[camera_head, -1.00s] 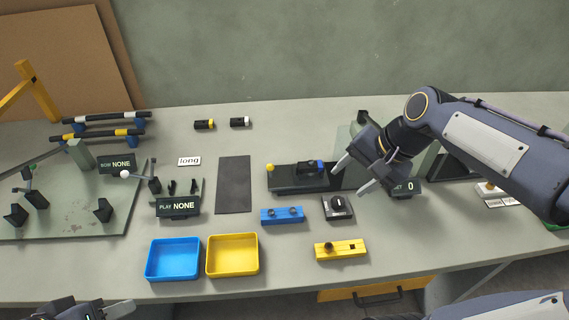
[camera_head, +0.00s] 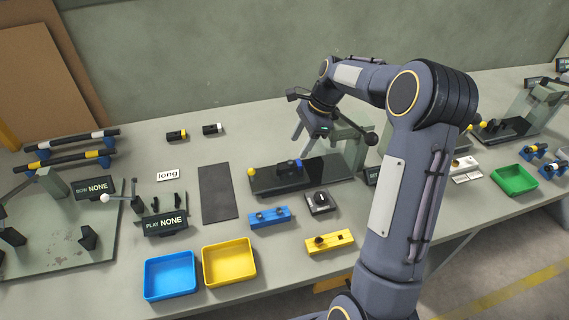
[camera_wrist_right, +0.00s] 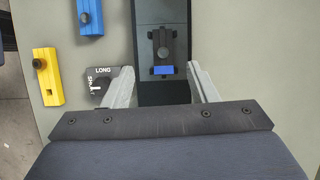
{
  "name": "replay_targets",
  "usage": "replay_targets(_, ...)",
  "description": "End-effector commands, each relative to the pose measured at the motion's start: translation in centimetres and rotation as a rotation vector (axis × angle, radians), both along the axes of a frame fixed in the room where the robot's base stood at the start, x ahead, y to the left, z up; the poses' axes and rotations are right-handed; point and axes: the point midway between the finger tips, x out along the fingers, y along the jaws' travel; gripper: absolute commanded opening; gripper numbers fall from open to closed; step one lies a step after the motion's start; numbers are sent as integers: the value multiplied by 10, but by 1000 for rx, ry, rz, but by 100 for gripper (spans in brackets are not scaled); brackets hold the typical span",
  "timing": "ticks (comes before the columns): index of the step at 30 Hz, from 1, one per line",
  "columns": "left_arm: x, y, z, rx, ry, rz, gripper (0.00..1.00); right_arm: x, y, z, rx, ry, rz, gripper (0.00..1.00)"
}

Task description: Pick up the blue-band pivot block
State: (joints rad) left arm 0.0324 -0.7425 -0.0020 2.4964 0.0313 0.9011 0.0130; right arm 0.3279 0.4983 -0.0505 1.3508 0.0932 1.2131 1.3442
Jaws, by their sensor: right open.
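The blue-band pivot block (camera_head: 290,167), dark with a blue band, sits on the long black fixture (camera_head: 262,186) in the middle of the table. In the right wrist view the block (camera_wrist_right: 163,44) lies ahead, its blue band facing my gripper. My right gripper (camera_head: 311,142) is open and empty, pointing down over the fixture close to the block. In the wrist view its two fingers (camera_wrist_right: 160,70) stand apart on either side of the block's line, with the band near the middle. I cannot tell the exact height gap. My left gripper is out of view.
A grey-green upright (camera_head: 345,145) stands right beside my right gripper. A black dial box (camera_head: 320,202), a blue bar (camera_head: 270,217) and a yellow bar (camera_head: 329,242) lie in front. Blue (camera_head: 170,297) and yellow (camera_head: 230,283) trays sit at the front left.

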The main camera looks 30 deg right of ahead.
Motion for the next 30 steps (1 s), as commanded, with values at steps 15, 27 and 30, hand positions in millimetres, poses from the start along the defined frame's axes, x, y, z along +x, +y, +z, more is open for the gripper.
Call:
replay_targets(15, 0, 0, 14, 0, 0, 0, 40, 9, 16, -52, 10, 31, -40, 53)
replay_targets(27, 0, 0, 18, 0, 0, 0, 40, 12, 26, -79, 7, 26, -40, 53)
replay_targets(30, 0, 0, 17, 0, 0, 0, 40, 13, 26, -79, 7, 26, -40, 49)
